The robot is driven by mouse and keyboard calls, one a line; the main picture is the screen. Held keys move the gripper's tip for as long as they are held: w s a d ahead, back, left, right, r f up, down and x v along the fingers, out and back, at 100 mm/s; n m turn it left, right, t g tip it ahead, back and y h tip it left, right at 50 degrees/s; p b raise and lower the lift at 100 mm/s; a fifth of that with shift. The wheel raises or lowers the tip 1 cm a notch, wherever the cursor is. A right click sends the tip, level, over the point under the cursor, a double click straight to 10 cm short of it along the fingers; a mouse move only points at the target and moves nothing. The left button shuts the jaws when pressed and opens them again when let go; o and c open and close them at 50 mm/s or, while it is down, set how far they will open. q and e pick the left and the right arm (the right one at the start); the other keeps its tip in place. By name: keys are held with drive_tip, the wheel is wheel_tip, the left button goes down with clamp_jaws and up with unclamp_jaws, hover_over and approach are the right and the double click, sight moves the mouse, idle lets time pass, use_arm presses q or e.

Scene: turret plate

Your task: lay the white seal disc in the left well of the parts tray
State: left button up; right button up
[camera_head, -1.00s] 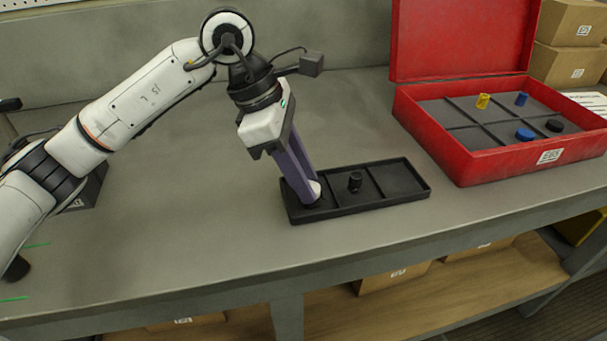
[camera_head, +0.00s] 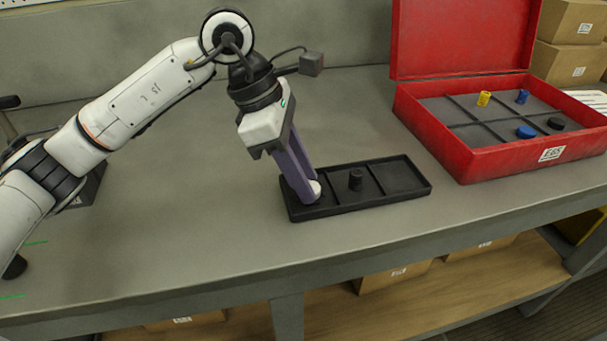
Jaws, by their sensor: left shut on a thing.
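The black parts tray (camera_head: 345,208) lies on the bench and has three wells in a row. My left gripper (camera_head: 311,194) reaches down into the left well with its purple fingers shut on the white seal disc (camera_head: 316,188). The disc shows as a small white edge at the fingertips, partly hidden by them. I cannot tell whether it touches the well floor. The right well (camera_head: 398,178) is empty. My right gripper is not in view.
An open red case (camera_head: 470,160) stands to the right of the tray. It holds a yellow part (camera_head: 484,98), a blue peg (camera_head: 522,96), a blue disc (camera_head: 525,132) and a black disc (camera_head: 556,123). Cardboard boxes (camera_head: 568,65) stand behind it.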

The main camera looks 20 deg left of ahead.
use_arm(q)
drive_tip(key=o, duration=1.1)
drive_tip(key=shift+v, duration=1.25)
drive_tip(key=v, duration=0.7)
drive_tip(key=shift+a+r, duration=0.15)
drive_tip(key=shift+r, duration=0.25)
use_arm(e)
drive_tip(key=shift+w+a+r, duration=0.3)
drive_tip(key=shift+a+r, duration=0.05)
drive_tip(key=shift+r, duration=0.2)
